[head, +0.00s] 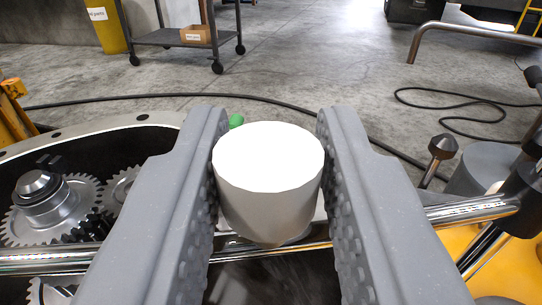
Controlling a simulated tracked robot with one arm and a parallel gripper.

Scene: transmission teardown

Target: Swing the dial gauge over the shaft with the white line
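A short cylinder with a blank white top and pale grey sides, which looks like the dial gauge (268,165), sits between the two grey fingers of my gripper (270,135). Both dimpled finger pads appear to touch its sides. A polished horizontal rod (470,210) runs from a black clamp (523,188) at the right, passes behind the fingers and continues left over the housing. A metal shaft end (38,185) with a gear stands in the housing at the left. I see no white line on it. The area under the cylinder is largely hidden by my gripper.
The round housing (95,138) holds several gears. A small green part (236,121) shows behind the white top. A brown-tipped post (440,150) and a grey cylinder (482,165) stand at the right. A cart (170,36), a yellow bin (107,30) and cables lie beyond, on open floor.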

